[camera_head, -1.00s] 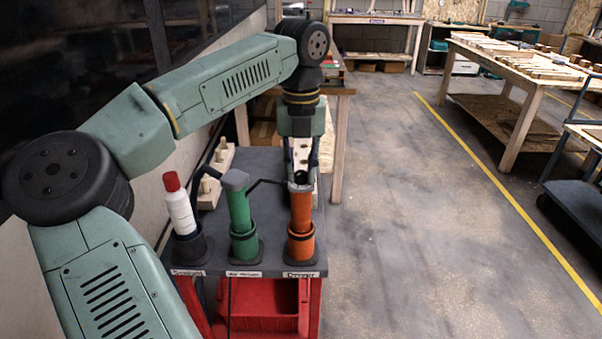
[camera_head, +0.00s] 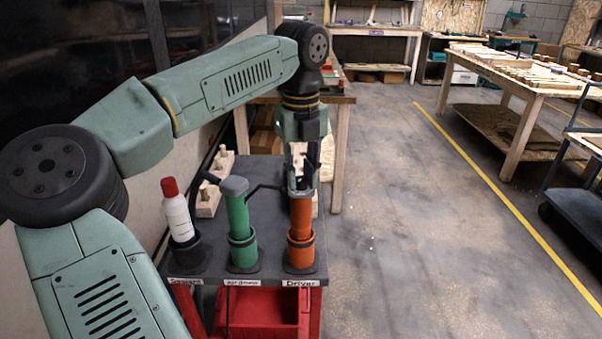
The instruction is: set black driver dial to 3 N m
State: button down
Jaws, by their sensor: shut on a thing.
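My gripper (camera_head: 304,172) points down at the top of an orange tool (camera_head: 300,219), which stands upright in a dark holder labelled "Driver" (camera_head: 300,283). The fingers are shut on a small dark thing just at or above the orange tool's grey top. Fingers and dark thing blend together, so I cannot tell whether it is the driver's dial. No dial marks or numbers are readable.
A green tool (camera_head: 238,222) and a white bottle with a red cap (camera_head: 177,212) stand to the left on the grey cart top (camera_head: 262,170). Red bins (camera_head: 262,312) sit below. A wooden block with pegs (camera_head: 210,195) lies behind. Open floor (camera_head: 400,220) is on the right.

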aim_at(301, 178)
jog(key=c, duration=1.4)
grip_release()
notch_tip(301, 178, up, 12)
